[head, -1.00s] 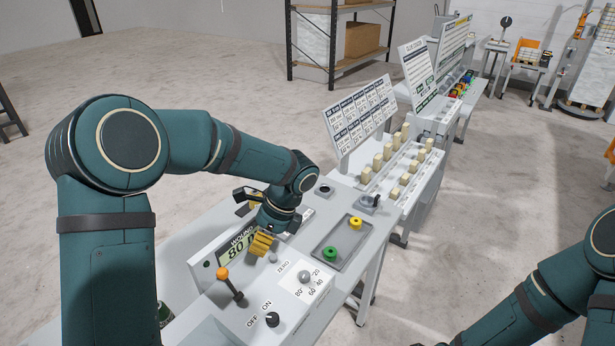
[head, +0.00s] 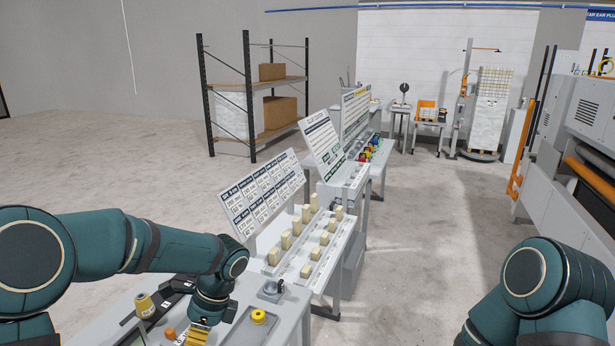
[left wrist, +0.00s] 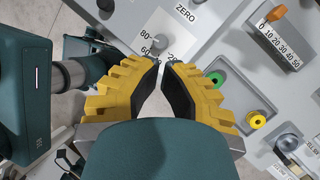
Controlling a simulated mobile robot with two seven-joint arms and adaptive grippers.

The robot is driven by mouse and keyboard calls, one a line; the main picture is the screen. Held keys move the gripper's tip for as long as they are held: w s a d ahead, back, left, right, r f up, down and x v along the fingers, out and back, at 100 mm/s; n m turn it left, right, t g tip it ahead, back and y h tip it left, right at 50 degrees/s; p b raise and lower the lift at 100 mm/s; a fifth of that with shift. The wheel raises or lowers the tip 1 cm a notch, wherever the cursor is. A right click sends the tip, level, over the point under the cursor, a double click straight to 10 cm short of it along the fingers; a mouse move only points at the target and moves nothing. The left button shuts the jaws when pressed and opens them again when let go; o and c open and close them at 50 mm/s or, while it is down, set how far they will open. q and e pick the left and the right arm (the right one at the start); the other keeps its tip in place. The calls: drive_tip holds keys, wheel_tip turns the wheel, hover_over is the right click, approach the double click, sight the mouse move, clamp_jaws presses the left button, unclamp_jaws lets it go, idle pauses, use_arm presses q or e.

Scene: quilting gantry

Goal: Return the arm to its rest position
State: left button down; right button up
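My left arm (head: 150,248) comes in from the left in the head view, bent downward over the bench console. Its yellow gripper (head: 198,338) is at the bottom edge and partly cut off. In the left wrist view the left gripper (left wrist: 163,66) has a narrow gap between its dark pads. Panel surface shows through the gap, and nothing is between the fingers. A grey dial knob (left wrist: 160,46) lies just beyond the fingertips; contact cannot be told. My right arm (head: 545,290) is folded at the lower right of the head view, its gripper out of frame.
A tray (left wrist: 238,92) holds a green spool (left wrist: 214,78) and a yellow spool (left wrist: 257,121) beside the left gripper. An orange-knobbed slider (left wrist: 277,14) is nearby. A sign board (head: 262,193) and cream pegs (head: 297,226) stand beyond. Open floor (head: 425,220) lies right of the benches.

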use_arm(q)
drive_tip(key=s+d+f+n+t+h+b, duration=0.1)
drive_tip(key=s+d+f+n+h+b, duration=0.1)
drive_tip(key=f+n, duration=0.4)
drive_tip(key=s+d+f+n+t+h+b, duration=0.2)
drive_tip(key=s+d+f+n, duration=0.4)
drive_tip(key=f, duration=0.9)
drive_tip(key=s+d+f+n+t+h+b, duration=0.2)
drive_tip(key=s+d+f+n+h+b, duration=0.2)
drive_tip(key=f, duration=0.7)
drive_tip(key=s+n+b, duration=0.1)
drive_tip(key=n, duration=0.1)
drive_tip(key=shift+d+n, duration=0.2)
drive_tip(key=shift+n, duration=0.2)
drive_tip(key=shift+h, duration=0.3)
